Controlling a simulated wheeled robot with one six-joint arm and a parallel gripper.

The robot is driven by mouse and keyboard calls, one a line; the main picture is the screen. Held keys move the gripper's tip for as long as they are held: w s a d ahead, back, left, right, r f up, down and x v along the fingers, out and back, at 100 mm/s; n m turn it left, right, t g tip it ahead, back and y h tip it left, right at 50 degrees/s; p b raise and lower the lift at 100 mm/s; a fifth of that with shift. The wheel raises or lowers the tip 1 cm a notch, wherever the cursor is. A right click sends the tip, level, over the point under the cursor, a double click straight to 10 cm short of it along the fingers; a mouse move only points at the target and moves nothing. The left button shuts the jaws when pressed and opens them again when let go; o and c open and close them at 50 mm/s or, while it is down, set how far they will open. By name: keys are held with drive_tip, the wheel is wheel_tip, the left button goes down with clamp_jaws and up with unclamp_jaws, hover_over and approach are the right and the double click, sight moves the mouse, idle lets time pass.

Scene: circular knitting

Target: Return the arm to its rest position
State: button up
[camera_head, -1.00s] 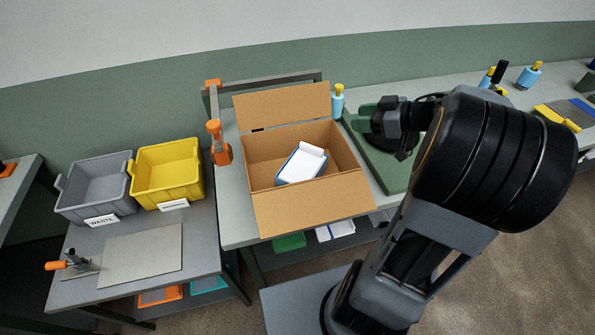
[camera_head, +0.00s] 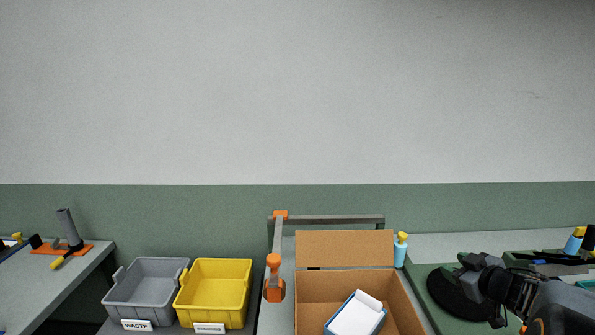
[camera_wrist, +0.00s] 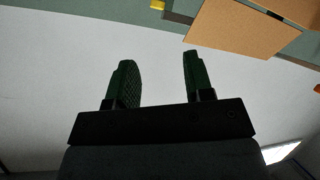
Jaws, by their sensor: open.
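My gripper (camera_wrist: 157,72) shows in the wrist view with its two dark green fingers apart and nothing between them. Pale wall fills the view behind the fingers. In the head view my dark arm and wrist stand at the lower right, in front of the green mat (camera_head: 421,281); the fingers are hard to make out there. The open cardboard box (camera_head: 344,249) stands left of my arm, with a white and blue item (camera_head: 357,314) inside it. The box's brown flap also shows at the upper right of the wrist view (camera_wrist: 235,35).
A grey bin (camera_head: 146,287) and a yellow bin (camera_head: 213,290) stand left of the box. An orange-and-grey frame (camera_head: 274,279) rises beside and behind the box. A blue bottle with a yellow cap (camera_head: 400,252) stands at its right. The wall above is bare.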

drive_tip(key=s+d+m+g+h, duration=0.35)
drive_tip(key=d+m+h, duration=0.2)
drive_tip(key=h, duration=0.35)
drive_tip(key=s+a+f+m+g+y, duration=0.1)
drive_tip(key=s+a+g, duration=0.1)
drive_tip(key=a, duration=0.4)
drive_tip(key=s+a+f+m+g+y, duration=0.1)
drive_tip(key=s+a+f+g+y, duration=0.1)
drive_tip(key=s+a, duration=0.3)
drive_tip(key=s+a+f+m+g+y, duration=0.1)
drive_tip(key=s+a, duration=0.3)
drive_tip(key=a, duration=0.5)
drive_tip(key=shift+s+f+g+y, duration=0.2)
drive_tip(key=shift+f+g+y, duration=0.15)
drive_tip(key=shift+g+y, duration=0.3)
drive_tip(key=s+a+r+n+t+y, duration=0.1)
drive_tip(key=a+r+n, duration=0.1)
drive_tip(key=a, duration=0.6)
drive_tip(key=shift+s+y, duration=0.15)
drive_tip(key=shift+y, duration=0.2)
drive_tip(key=shift+r, duration=0.1)
